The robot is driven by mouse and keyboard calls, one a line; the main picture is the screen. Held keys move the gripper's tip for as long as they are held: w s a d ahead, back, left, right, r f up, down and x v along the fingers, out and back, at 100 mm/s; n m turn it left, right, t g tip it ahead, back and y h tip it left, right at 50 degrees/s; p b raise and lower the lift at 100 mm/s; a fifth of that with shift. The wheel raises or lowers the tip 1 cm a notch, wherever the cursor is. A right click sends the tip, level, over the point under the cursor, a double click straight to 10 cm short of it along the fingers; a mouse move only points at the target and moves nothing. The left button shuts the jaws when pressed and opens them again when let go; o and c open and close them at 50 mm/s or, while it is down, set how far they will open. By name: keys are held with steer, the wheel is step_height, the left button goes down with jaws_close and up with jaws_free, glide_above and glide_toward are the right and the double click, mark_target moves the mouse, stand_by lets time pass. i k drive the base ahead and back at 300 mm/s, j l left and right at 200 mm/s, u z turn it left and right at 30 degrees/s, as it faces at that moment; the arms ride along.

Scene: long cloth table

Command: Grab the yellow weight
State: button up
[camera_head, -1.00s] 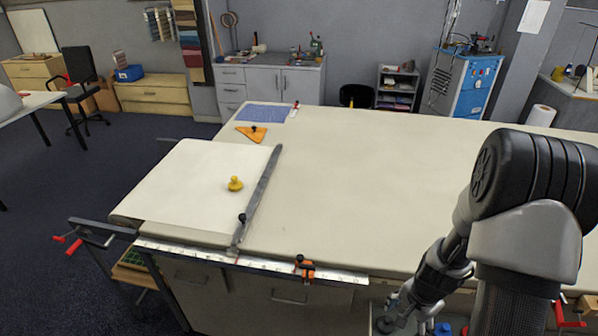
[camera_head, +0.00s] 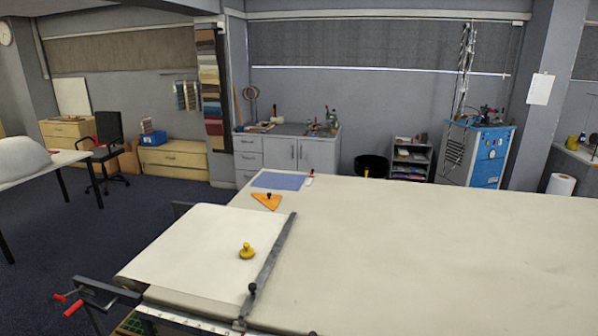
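The yellow weight (camera_head: 247,252) is small, with a round base and a knob on top. It stands upright on the white sheet (camera_head: 190,248) at the left end of the long cloth table (camera_head: 420,255), just left of the dark metal bar (camera_head: 270,262). Nothing covers it. My gripper and arm are outside the current view, so I cannot see whether the gripper is open or holds anything.
An orange triangle (camera_head: 267,201) and a blue mat (camera_head: 278,181) lie at the table's far left. A clamp with red handles (camera_head: 73,308) juts out at the near left corner. The table right of the bar is clear.

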mark_target(247, 253)
steer(key=i+j+u, duration=0.1)
steer(key=i+j, duration=0.3)
steer(key=i+j+u, duration=0.1)
steer(key=i+j, duration=0.25)
steer(key=i, duration=0.3)
steer(key=i+j+u, duration=0.1)
steer(key=i+j, duration=0.25)
steer(key=i, duration=0.2)
